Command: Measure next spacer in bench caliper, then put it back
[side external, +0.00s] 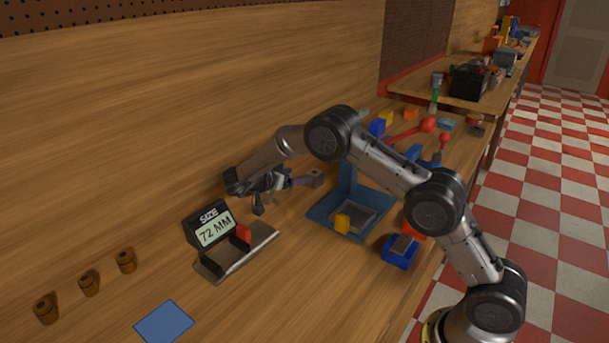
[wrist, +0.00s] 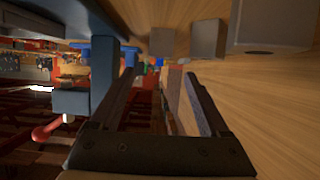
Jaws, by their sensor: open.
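The bench caliper (side external: 237,256) lies on the bench in the side view, with a red jaw piece and a display (side external: 215,231) reading "SIZE 72 MM". I cannot make out a spacer in it. Three brown spacers, left (side external: 45,310), middle (side external: 88,283) and right (side external: 125,260), stand in a row left of the caliper, each with a dark hole on top. My gripper (side external: 275,194) is above the bench, behind and right of the caliper. In the wrist view my gripper (wrist: 158,85) has its fingers apart, with no held thing visible between them.
A blue square (side external: 164,322) lies in front. Several greyish blocks, one large (wrist: 270,25), show in the wrist view.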

